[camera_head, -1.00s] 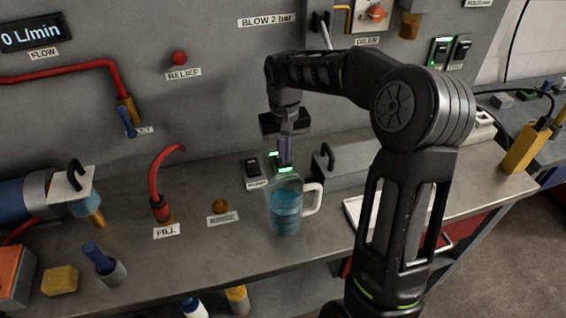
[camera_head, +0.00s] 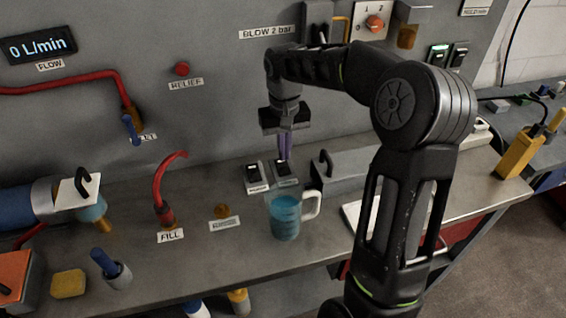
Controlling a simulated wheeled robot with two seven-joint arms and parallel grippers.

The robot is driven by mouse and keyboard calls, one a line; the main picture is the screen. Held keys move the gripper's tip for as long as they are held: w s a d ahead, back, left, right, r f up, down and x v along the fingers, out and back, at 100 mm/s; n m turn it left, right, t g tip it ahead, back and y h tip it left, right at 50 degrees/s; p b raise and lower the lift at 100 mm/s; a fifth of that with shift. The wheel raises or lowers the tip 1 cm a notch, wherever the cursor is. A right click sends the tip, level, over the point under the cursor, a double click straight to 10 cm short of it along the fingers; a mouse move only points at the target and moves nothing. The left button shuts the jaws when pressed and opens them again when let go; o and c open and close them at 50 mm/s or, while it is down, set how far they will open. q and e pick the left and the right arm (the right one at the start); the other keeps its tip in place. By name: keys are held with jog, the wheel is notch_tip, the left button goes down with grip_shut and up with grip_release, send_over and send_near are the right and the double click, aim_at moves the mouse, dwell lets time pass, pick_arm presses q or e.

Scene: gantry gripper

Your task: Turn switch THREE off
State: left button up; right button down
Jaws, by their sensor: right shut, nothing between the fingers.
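Two small rocker switches stand side by side on the bench behind the jug, a left one (camera_head: 254,177) and a right one (camera_head: 282,171). Both look dark, with no green light. Their labels are too small to read, so I cannot tell which is switch THREE. My right gripper (camera_head: 285,156) points down with its purplish fingers shut and empty, just above the right switch's back edge. I cannot tell whether the tips touch it. Two more switches sit on the wall at the upper right, one lit green (camera_head: 437,55) and one dark (camera_head: 459,56). My left gripper is not in view.
A clear jug of blue liquid (camera_head: 285,218) stands right in front of the switches. A grey block with a black handle (camera_head: 342,171) is to their right.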

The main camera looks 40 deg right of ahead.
jog(key=shift+r+p, duration=0.75)
jog(key=shift+r, duration=0.55)
